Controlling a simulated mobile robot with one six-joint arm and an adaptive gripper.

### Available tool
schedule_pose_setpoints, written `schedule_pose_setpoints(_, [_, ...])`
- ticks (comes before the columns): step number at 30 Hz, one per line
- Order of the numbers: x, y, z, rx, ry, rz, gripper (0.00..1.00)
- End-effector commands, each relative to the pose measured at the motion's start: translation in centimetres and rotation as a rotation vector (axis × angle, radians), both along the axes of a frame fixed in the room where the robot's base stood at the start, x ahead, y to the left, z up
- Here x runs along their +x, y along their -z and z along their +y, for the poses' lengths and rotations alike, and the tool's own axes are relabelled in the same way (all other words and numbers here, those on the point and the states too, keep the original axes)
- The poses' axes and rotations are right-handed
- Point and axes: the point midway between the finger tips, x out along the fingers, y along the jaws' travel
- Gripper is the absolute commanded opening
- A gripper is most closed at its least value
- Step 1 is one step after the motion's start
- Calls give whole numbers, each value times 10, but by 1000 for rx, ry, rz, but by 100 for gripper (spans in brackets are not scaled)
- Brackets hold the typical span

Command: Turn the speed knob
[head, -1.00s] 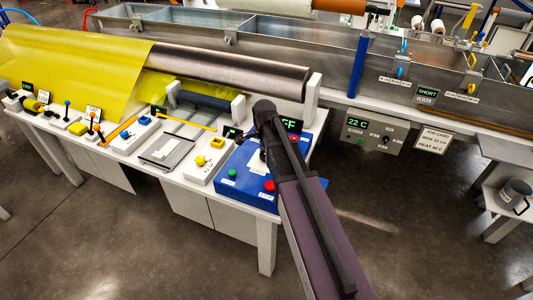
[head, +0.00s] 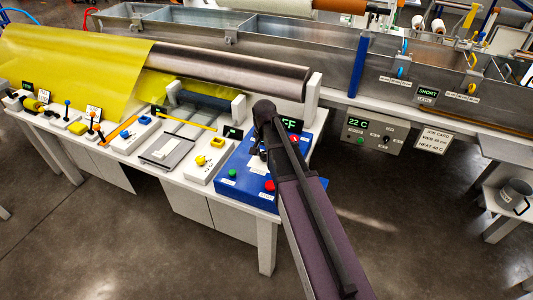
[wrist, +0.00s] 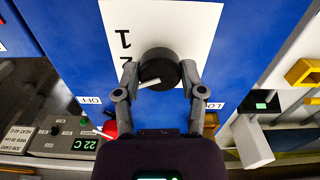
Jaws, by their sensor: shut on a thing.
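The speed knob (wrist: 160,64) is black and round with a white pointer line, on a white plate (wrist: 118,18) with the numerals 1 and 2. In the wrist view its pointer line slants to the lower left, below the 2. My gripper (wrist: 159,75) has one finger on each side of the knob and is shut on it. In the head view my gripper (head: 262,152) is over the blue control box (head: 240,192), where my arm hides the knob and part of a display (head: 290,125) whose visible letters read FF.
A green button (head: 232,173) and a red button (head: 269,185) sit on the blue box's front. To its left are a white block with a yellow knob (head: 201,161) and a grey plate (head: 168,151). A grey heater panel (head: 372,133) reads 22 C.

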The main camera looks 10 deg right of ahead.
Motion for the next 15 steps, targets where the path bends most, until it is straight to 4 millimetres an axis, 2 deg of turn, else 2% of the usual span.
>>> schedule_pose_setpoints(1, [-4, 0, 2, 4, -46, 9, 5])
schedule_pose_setpoints(15, [-5, 0, 1, 4, -478, 7, 5])
